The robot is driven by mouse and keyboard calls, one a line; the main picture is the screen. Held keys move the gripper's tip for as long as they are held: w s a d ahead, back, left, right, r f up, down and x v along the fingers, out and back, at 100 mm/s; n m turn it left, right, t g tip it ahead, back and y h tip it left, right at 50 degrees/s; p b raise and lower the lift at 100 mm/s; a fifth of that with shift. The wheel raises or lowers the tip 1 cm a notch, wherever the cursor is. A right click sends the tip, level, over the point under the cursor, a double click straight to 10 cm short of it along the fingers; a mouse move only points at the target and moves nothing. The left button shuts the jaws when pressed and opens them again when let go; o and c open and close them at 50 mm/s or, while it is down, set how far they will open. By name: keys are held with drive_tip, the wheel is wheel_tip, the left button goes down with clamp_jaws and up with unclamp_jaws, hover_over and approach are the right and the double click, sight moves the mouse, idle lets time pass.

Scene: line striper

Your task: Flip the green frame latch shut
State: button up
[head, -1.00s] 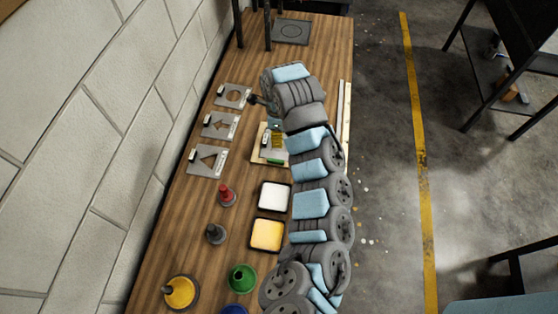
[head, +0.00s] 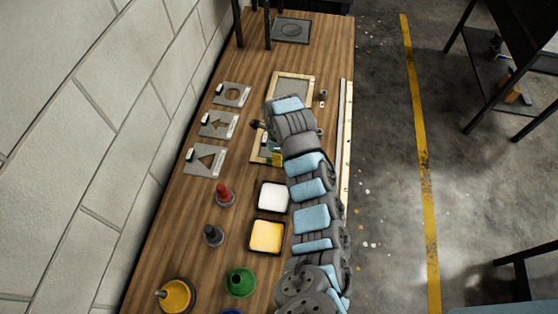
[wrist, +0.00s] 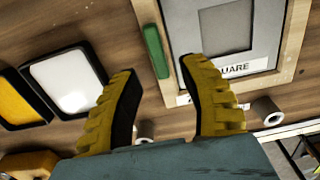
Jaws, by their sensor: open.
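In the wrist view the green latch (wrist: 157,52) is a short bar beside the left edge of a pale wooden frame (wrist: 180,25). A grey plate (wrist: 262,30) marked "SQUARE" sits inside the frame. My gripper (wrist: 158,70) is open, with its yellow fingers spread to either side of the latch's near end. Nothing is held, and I cannot tell whether a finger touches the latch. In the head view my gripper (head: 277,158) is over the wooden frame's near edge (head: 260,160), and my arm hides the latch.
A white paint tray (head: 272,196) and a yellow one (head: 267,236) lie near the frame. Stencil plates (head: 205,160) line the wall side. A red-topped stamp (head: 224,194) and a dark one (head: 213,235) stand on the bench.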

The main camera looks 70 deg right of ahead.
drive_tip(key=shift+f, duration=1.7)
clamp_jaws()
